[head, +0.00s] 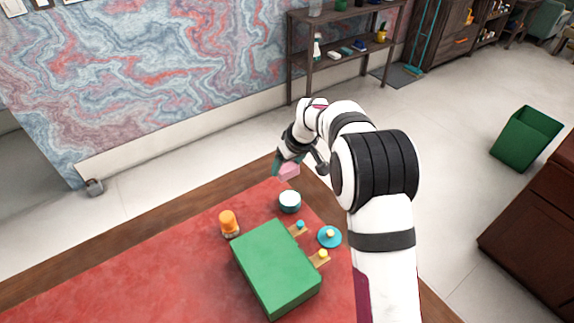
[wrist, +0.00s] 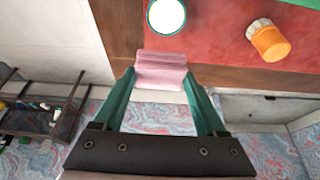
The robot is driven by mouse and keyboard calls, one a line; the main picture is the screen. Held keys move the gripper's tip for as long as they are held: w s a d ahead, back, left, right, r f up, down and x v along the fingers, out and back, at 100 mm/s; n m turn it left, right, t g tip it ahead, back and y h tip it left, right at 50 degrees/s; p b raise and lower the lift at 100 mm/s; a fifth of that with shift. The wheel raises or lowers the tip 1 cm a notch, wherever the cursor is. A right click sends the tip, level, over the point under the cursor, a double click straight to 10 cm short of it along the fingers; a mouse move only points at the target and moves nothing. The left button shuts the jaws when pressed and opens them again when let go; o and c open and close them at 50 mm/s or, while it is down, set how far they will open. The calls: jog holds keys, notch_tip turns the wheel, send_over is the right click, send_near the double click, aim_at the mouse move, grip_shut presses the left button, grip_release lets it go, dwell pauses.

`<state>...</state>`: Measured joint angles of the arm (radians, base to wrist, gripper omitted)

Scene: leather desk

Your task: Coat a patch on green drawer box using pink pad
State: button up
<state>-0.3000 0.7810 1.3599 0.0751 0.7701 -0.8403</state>
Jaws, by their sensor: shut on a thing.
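The green drawer box (head: 275,264) rests on the red leather desk, with two small drawers pulled out on its right side. A corner of it shows at the top right of the wrist view. My gripper (head: 286,163) is shut on the pink pad (head: 289,171) above the far edge of the desk, beyond the box. In the wrist view the pink pad (wrist: 162,71) sits between the two green fingertips (wrist: 160,82). A bowl (head: 290,201) with white contents stands on the desk between the pad and the box.
A blue dish (head: 329,236) with a small yellow thing lies right of the box. The red desk (head: 130,285) is clear on the left. A shelf and a green bin stand away from the desk.

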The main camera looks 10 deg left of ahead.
dwell(0.3)
jog(key=m, duration=0.1)
jog(key=s+m+h, duration=0.1)
jog(key=shift+s+d+f+m+t, duration=0.1)
jog(key=shift+d+f+m+t, duration=0.1)
jog(key=shift+f+m+t, duration=0.15)
jog(key=shift+s+d+m+t, duration=0.15)
jog(key=shift+s+m+t, duration=0.1)
jog(key=shift+m, duration=0.6)
jog(key=m+h, duration=0.1)
jog(key=m, duration=0.1)
jog(key=m+h, duration=0.1)
jog(key=m, duration=0.1)
jog(key=shift+s+d, duration=0.15)
jog(key=shift+s, duration=0.15)
jog(key=shift+f, duration=0.1)
jog(key=shift+m, duration=0.3)
jog(key=shift+f, duration=2.9)
jog(key=shift+f, duration=0.5)
jog(key=shift+r, duration=3.6)
